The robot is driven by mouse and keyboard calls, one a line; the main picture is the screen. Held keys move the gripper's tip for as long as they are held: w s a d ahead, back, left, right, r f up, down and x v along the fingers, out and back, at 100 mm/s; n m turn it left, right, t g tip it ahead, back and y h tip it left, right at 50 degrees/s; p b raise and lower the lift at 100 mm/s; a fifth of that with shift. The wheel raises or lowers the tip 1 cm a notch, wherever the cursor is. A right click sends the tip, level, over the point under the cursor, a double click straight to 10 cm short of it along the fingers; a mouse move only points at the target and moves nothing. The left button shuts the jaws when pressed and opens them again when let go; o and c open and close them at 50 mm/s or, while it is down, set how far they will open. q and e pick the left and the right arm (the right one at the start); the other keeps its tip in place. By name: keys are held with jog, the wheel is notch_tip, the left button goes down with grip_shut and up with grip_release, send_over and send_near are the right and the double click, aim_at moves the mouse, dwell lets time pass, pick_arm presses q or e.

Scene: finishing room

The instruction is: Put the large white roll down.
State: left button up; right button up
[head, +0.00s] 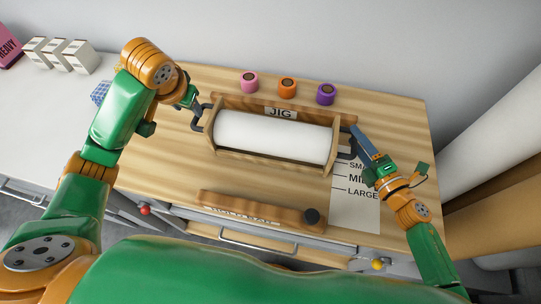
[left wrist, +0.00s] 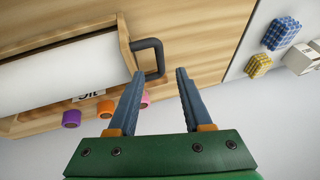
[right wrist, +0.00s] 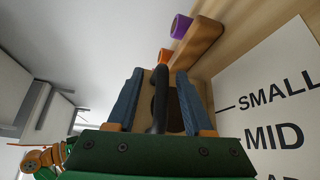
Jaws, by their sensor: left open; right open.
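The large white roll (head: 272,134) lies level between the wooden end panels of a carrier (head: 262,158), in front of a wooden back rail labelled JIG (head: 300,114). The roll also shows in the left wrist view (left wrist: 65,75). A dark handle stands out from each end panel. My left gripper (head: 198,110) is open at the left handle (left wrist: 150,60), which shows just past its parted fingertips. My right gripper (head: 358,138) is open at the right handle (right wrist: 159,100), which shows between its fingers. Whether the carrier's underside touches the table is hidden.
Pink (head: 249,82), orange (head: 287,88) and purple (head: 326,94) rolls stand behind the rail. A wooden block with a dark knob (head: 258,209) lies at the table's front edge. A size sheet (head: 355,205) lies at right. White boxes (head: 60,54) stand on the left counter.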

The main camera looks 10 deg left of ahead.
jog(key=shift+a, duration=0.1)
pick_arm(q)
jog(key=shift+v, duration=1.05)
pick_arm(e)
jog(key=v, duration=1.2)
